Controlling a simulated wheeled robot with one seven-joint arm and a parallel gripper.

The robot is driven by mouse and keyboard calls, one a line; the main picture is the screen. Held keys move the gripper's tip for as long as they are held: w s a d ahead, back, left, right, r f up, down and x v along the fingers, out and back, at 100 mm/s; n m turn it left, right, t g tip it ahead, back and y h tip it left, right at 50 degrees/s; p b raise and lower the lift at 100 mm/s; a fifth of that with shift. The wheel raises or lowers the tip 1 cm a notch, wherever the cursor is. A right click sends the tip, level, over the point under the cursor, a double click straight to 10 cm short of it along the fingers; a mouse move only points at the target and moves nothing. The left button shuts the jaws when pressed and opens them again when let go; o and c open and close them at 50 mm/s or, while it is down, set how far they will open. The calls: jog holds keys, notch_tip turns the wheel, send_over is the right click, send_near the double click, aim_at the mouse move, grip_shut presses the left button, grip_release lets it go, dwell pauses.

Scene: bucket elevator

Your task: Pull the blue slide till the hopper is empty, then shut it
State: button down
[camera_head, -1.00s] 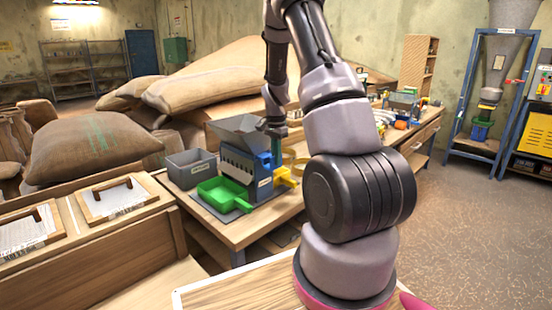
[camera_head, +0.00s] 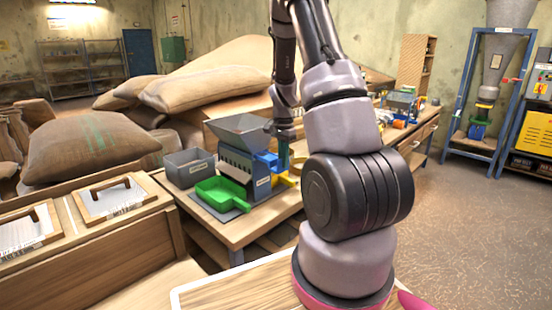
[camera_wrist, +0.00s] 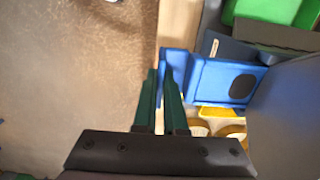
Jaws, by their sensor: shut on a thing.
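The blue slide (camera_head: 267,159) sticks out from the right side of the small blue machine (camera_head: 236,168), under its grey hopper (camera_head: 238,128). In the wrist view, my gripper (camera_wrist: 161,75) is shut on the upright blue tab at the slide's outer end. The slide (camera_wrist: 208,80) lies flat there, and a dark oval opening shows in it. The hopper (camera_wrist: 290,103) covers its inner end. From the head, my gripper (camera_head: 284,154) is at the machine's right side. What is inside the hopper cannot be seen.
A green scoop-like tray (camera_head: 222,194) sits before the machine, with a grey bin (camera_head: 190,167) to its left. A yellow spout (camera_head: 289,180) lies below the slide. Other small equipment stands farther along the bench. Filled sacks (camera_head: 92,145) lie behind at left.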

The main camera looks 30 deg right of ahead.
jog(key=shift+s+d, duration=0.1)
jog(key=shift+s, duration=0.1)
jog(key=c, duration=1)
grip_release()
jog(key=shift+s, duration=0.1)
jog(key=shift+r, duration=0.1)
notch_tip(320, 180, up, 11)
jog(key=shift+f, duration=0.2)
